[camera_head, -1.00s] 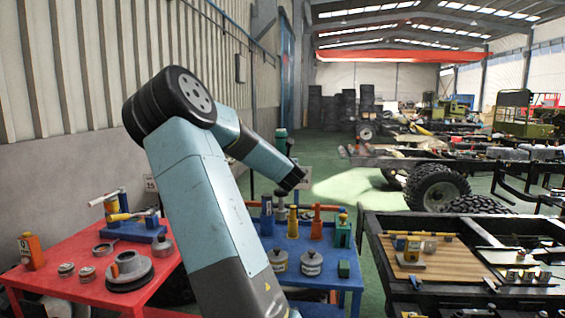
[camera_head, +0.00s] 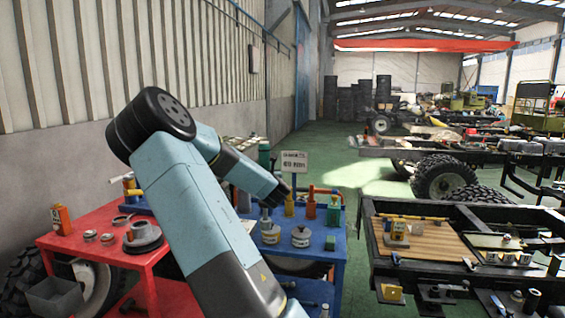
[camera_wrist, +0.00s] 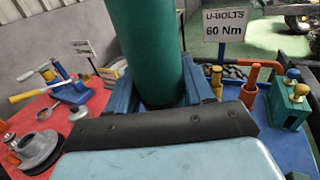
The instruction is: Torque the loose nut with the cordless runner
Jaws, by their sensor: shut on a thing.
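My gripper (camera_wrist: 160,98) shows in the wrist view, its blue fingers on either side of a thick green upright cylinder, which I take to be the cordless runner (camera_wrist: 145,40). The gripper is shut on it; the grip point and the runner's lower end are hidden. In the head view the green runner (camera_head: 264,153) rises behind the end of my arm, above the blue table, and my fingers are hidden there. I cannot make out the loose nut. The chassis frame (camera_head: 375,262) stands at the right, with small parts on its board.
The blue table (camera_head: 333,247) holds pots and coloured tools. A sign reading "U-BOLTS 60 Nm" (camera_wrist: 224,27) stands behind it. The red table (camera_head: 75,245) is at left with a flanged part (camera_head: 143,236). A grey bin (camera_head: 55,297) is below left. Green floor lies open beyond.

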